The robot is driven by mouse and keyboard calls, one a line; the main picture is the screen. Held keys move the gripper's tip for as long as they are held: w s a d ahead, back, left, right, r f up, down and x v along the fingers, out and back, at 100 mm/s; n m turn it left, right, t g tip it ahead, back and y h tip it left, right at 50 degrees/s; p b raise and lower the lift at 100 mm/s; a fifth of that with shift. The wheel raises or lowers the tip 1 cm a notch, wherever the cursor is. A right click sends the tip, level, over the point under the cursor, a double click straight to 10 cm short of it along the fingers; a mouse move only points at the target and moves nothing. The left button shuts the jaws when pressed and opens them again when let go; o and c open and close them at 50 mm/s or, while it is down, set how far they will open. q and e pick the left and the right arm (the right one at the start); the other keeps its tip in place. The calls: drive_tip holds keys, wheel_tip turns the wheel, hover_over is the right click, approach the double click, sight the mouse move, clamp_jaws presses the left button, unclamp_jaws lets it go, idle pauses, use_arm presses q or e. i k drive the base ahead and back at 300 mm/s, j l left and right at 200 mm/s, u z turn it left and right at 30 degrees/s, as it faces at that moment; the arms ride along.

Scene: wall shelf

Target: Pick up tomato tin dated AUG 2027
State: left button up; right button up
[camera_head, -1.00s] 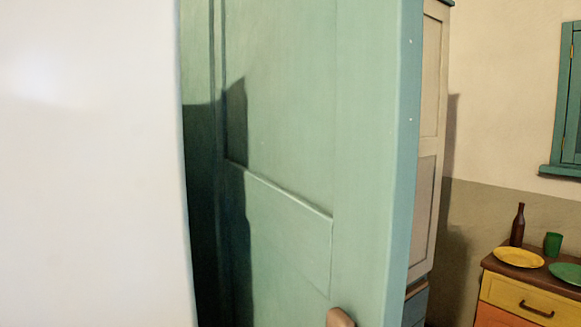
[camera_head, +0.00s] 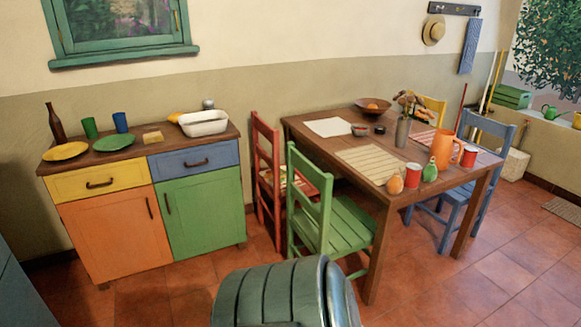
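No tin that I can read as a tomato tin dated AUG 2027 shows. Two small red cylinders with pale tops stand on the wooden dining table (camera_head: 310,138): one red cylinder (camera_head: 412,182) near the front edge and another red cylinder (camera_head: 469,156) farther right. They are too small to tell whether they are tins or cups, and no date is legible. Neither of my grippers is in view.
A colourful sideboard (camera_head: 105,165) at left bears plates, a bottle, cups and a white dish (camera_head: 204,123). A red chair (camera_head: 262,160), green chair (camera_head: 325,200) and blue chair (camera_head: 470,185) surround the table. A dark green slatted object (camera_head: 265,295) blocks the bottom middle. Tiled floor is open at lower right.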

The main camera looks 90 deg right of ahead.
sight(413, 169)
drive_tip(key=k+j, duration=0.15)
drive_tip(key=z, duration=3.5)
drive_tip(key=i+l, duration=0.5)
drive_tip(key=i+l+z, duration=0.1)
drive_tip(key=i+l, duration=0.4)
drive_tip(key=i, duration=0.25)
drive_tip(key=i+l, duration=0.4)
drive_tip(key=i, duration=0.2)
drive_tip(key=l+z, duration=0.05)
